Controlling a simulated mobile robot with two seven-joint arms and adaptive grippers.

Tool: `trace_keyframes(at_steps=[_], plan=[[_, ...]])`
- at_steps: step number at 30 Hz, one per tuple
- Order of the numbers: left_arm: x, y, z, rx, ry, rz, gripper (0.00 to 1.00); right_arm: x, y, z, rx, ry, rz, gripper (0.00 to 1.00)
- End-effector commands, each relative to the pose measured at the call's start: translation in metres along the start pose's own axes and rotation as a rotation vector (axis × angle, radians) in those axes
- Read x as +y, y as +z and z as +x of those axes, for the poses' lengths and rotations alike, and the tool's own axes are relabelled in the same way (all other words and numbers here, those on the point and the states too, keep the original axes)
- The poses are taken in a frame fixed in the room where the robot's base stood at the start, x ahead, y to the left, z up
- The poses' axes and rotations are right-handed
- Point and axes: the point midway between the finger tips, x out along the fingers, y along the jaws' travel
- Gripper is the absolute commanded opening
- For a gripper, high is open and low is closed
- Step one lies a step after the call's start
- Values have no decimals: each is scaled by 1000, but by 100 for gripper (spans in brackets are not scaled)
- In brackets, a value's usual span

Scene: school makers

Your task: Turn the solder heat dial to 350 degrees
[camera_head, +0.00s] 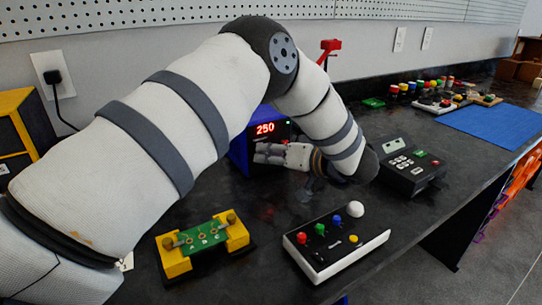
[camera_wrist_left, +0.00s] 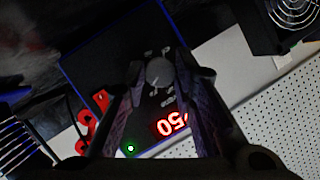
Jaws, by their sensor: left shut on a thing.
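The blue soldering station (camera_head: 238,153) stands against the back wall, partly hidden behind my left arm. Its red display (camera_head: 265,129) appears to read 250 in the head view. In the left wrist view the display (camera_wrist_left: 172,124) is upside down and partly covered by a finger. The grey heat dial (camera_wrist_left: 158,72) is round, with a light pointer mark, on the dark front panel. My left gripper (camera_head: 262,153) reaches the panel below the display. In the wrist view its fingertips (camera_wrist_left: 166,76) are on either side of the dial, shut on it. My right gripper is not in view.
A yellow board holder (camera_head: 176,257) with a green circuit board and a white-edged control box (camera_head: 337,244) with coloured knobs stand in front. A black keypad device (camera_head: 411,165) is to the right. A red stand (camera_head: 329,46) rises behind my arm. A blue mat (camera_head: 497,124) lies further right.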

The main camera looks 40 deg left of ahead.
Motion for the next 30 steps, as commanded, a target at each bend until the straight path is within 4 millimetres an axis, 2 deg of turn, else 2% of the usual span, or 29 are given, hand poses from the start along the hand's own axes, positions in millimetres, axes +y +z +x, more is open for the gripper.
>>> trace_keyframes(at_steps=[15,30], plan=[[3,3,1,25,-150,345,0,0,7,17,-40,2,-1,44],[3,2,1,33,-193,444,0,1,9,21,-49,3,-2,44]])
